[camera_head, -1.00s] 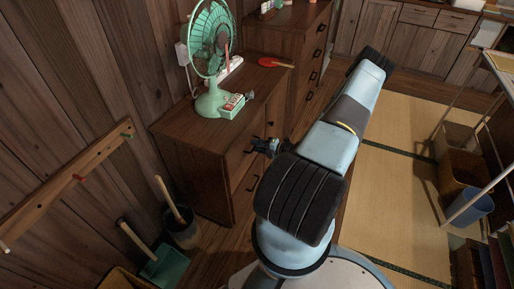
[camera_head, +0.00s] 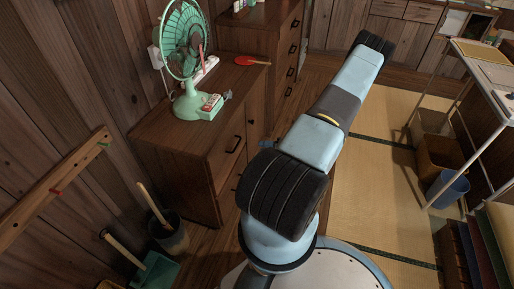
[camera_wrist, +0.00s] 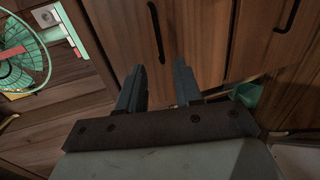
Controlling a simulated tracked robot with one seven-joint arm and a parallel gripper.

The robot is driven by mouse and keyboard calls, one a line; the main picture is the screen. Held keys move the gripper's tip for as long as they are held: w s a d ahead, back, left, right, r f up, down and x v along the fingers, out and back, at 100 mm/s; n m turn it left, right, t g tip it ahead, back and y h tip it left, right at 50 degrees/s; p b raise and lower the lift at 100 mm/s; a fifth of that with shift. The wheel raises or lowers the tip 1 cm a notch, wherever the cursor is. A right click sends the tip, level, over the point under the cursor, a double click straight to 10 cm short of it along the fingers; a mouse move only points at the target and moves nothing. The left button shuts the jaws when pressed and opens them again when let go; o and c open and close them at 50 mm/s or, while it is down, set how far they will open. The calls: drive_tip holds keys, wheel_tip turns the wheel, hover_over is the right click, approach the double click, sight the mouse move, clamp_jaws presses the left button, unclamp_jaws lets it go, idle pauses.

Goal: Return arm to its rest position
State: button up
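My arm stretches across the middle of the head view, from the rounded base up toward the back. My gripper shows in the wrist view (camera_wrist: 159,85), with its two fingers apart and nothing between them. The fingers point at the brown wooden cabinet front (camera_wrist: 190,40), which has dark handles. In the head view the gripper is mostly hidden behind my arm; only a small bluish bit shows beside the cabinet (camera_head: 205,150).
A green fan (camera_head: 187,60) and a red paddle (camera_head: 252,61) stand and lie on the cabinet. A bucket (camera_head: 168,236) and green dustpan (camera_head: 157,270) are at lower left. A blue bin (camera_head: 447,190) is at right. Tatami (camera_head: 375,190) right of my arm is clear.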

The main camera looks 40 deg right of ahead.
drive_tip(key=shift+s+d+r, duration=0.1)
drive_tip(key=shift+s+d, duration=0.1)
drive_tip(key=shift+s, duration=0.15)
idle(0.4)
drive_tip(key=w+a+r+n+g, duration=0.1)
drive_tip(key=a+r+n+g, duration=0.35)
drive_tip(key=r+n, duration=0.55)
drive_tip(key=w+a+r+n+g, duration=0.25)
drive_tip(key=a+r+n, duration=0.4)
drive_tip(key=r, duration=0.55)
drive_tip(key=w+a+r+n+g, duration=0.1)
drive_tip(key=a+r+n+g, duration=0.4)
drive_tip(key=r+n, duration=0.55)
drive_tip(key=s+a+r+n+t+h, duration=0.1)
drive_tip(key=s+a+r+n+h, duration=0.1)
drive_tip(key=s+a+r+n, duration=0.2)
drive_tip(key=s+a+r+n+t+h, duration=0.2)
drive_tip(key=s+a+r+n, duration=0.3)
drive_tip(key=s+r+n, duration=0.4)
drive_tip(key=s+a+r+n+t+h, duration=0.1)
drive_tip(key=s+a+r+n+h, duration=0.3)
drive_tip(key=r, duration=0.7)
drive_tip(key=shift+s+a+r+n+t, duration=0.25)
drive_tip(key=shift+s+a+n, duration=0.2)
drive_tip(key=shift+s+n, duration=1.05)
